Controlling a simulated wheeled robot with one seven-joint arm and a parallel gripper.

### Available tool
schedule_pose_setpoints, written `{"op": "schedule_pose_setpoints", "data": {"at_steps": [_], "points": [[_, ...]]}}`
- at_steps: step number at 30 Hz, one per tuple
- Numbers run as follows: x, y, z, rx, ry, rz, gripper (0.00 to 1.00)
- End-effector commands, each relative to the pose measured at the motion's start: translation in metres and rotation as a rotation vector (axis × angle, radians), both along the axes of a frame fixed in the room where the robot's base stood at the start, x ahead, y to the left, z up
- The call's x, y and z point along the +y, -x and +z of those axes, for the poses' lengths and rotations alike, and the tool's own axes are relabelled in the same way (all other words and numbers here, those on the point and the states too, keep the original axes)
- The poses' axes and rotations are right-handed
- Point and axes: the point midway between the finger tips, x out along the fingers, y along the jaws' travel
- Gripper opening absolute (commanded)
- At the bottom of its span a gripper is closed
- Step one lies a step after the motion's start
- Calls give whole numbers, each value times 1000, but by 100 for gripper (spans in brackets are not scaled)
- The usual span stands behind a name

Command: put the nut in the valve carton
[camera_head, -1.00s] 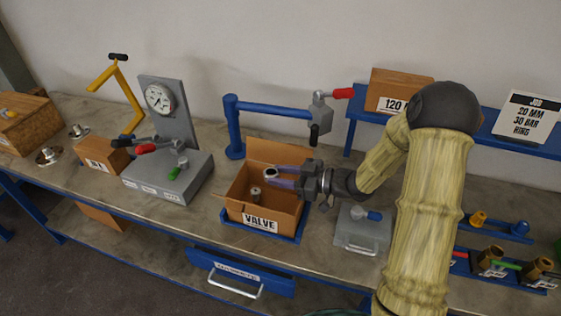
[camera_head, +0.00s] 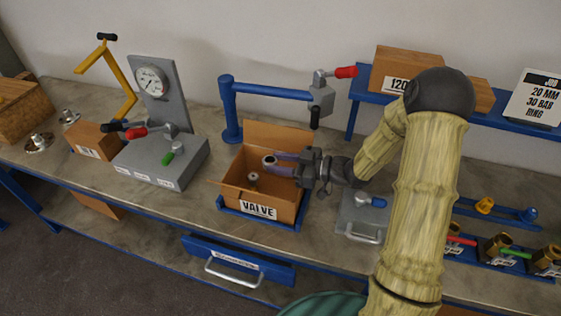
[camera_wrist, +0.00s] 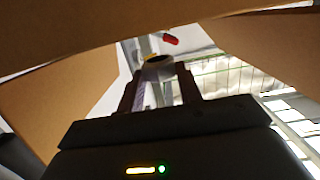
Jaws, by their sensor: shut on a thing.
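The valve carton (camera_head: 258,209) is an open cardboard box labelled VALVE, standing in a blue tray on the bench. My gripper (camera_head: 277,165) reaches in from the right over its opening. It is shut on the nut (camera_head: 269,160), a small grey ring with a dark hole. In the wrist view, the nut (camera_wrist: 158,64) sits between the fingertips, with brown cardboard (camera_wrist: 60,100) close around. I cannot tell the nut's exact height against the carton rim. A small grey cylindrical part (camera_head: 253,179) stands inside the carton, below and left of the nut.
A blue post with an arm (camera_head: 229,110) and red handle stands behind the carton. A gauge stand (camera_head: 152,82) is to the left. A grey block with a blue knob (camera_head: 362,212) is to the right. A shelf with the 120 box (camera_head: 398,85) is behind my arm.

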Motion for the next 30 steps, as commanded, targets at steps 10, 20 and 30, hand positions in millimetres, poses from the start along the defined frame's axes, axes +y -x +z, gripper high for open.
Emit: {"op": "schedule_pose_setpoints", "data": {"at_steps": [10, 20, 30], "points": [[0, 0, -36, -1, -1, 0, 10], [0, 0, -36, -1, 0, 0, 10], [0, 0, -36, 0, 0, 0, 60]]}}
